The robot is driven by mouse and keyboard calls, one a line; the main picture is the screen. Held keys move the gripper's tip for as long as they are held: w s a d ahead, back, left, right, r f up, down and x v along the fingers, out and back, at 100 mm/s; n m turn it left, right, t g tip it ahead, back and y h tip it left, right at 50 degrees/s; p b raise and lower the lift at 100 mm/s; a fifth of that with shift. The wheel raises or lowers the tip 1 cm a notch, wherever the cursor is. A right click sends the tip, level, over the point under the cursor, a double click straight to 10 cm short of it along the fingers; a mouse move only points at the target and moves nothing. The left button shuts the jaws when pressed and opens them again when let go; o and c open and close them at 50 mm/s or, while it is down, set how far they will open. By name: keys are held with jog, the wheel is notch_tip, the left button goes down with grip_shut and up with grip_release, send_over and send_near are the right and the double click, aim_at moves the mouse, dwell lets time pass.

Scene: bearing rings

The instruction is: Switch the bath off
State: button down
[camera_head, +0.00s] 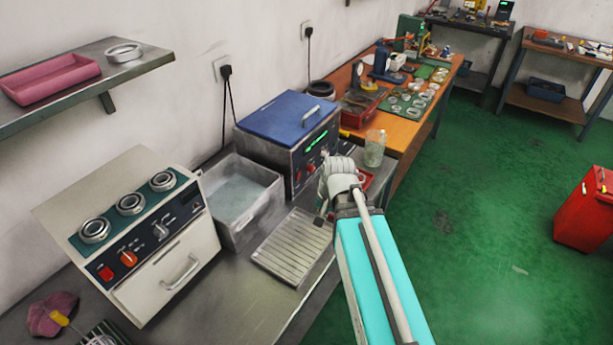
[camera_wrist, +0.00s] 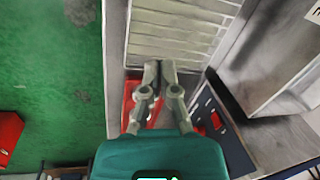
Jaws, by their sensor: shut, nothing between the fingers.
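The bath (camera_head: 290,135) is a grey box with a blue lid, shut, on the steel bench in the head view. Its dark front panel has a lit green display (camera_head: 317,141) and red switches (camera_head: 298,176), partly behind my arm. In the wrist view the panel (camera_wrist: 222,130) lies right of my fingers, with a red switch (camera_wrist: 215,121) on it. My gripper (camera_wrist: 160,66) is shut and empty, apart from the panel, with its tips towards the ribbed drain tray. In the head view my wrist hides most of my gripper. I cannot tell the switch's position.
An open basin (camera_head: 240,205) of liquid stands left of the bath. The ribbed drain tray (camera_head: 290,250) lies in front. A red tray (camera_wrist: 129,100) and a glass jar (camera_head: 374,148) are close by. A cream machine (camera_head: 165,255) with rings on top stands left.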

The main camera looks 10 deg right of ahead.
aim_at(300, 175)
jog(key=w+d+r+m+t+y+b, duration=0.1)
jog(key=w+d+m+t+y, duration=0.1)
jog(key=w+m, duration=0.4)
jog(key=w+d+r+m+t+y+b, duration=0.2)
jog(key=w+d+m, duration=0.4)
jog(key=m, duration=0.9)
jog(key=shift+w+d+m+t+y, duration=0.35)
jog(key=shift+t+y, duration=0.35)
jog(key=shift+t, duration=0.5)
jog(key=shift+w+a, duration=0.1)
jog(key=b+x, duration=0.2)
jog(key=x, duration=0.2)
jog(key=r+b+x, duration=0.1)
jog(key=b+x, duration=0.1)
jog(key=x, duration=0.1)
jog(key=w+b+x, duration=0.1)
jog(key=b+x, duration=0.1)
jog(key=x, duration=0.2)
jog(key=shift+w+a, duration=0.1)
jog(key=shift+a, duration=0.4)
jog(key=shift+w+a+r, duration=0.1)
jog(key=shift+w+a, duration=0.4)
jog(key=shift+a, duration=0.1)
jog(key=shift+d, duration=0.15)
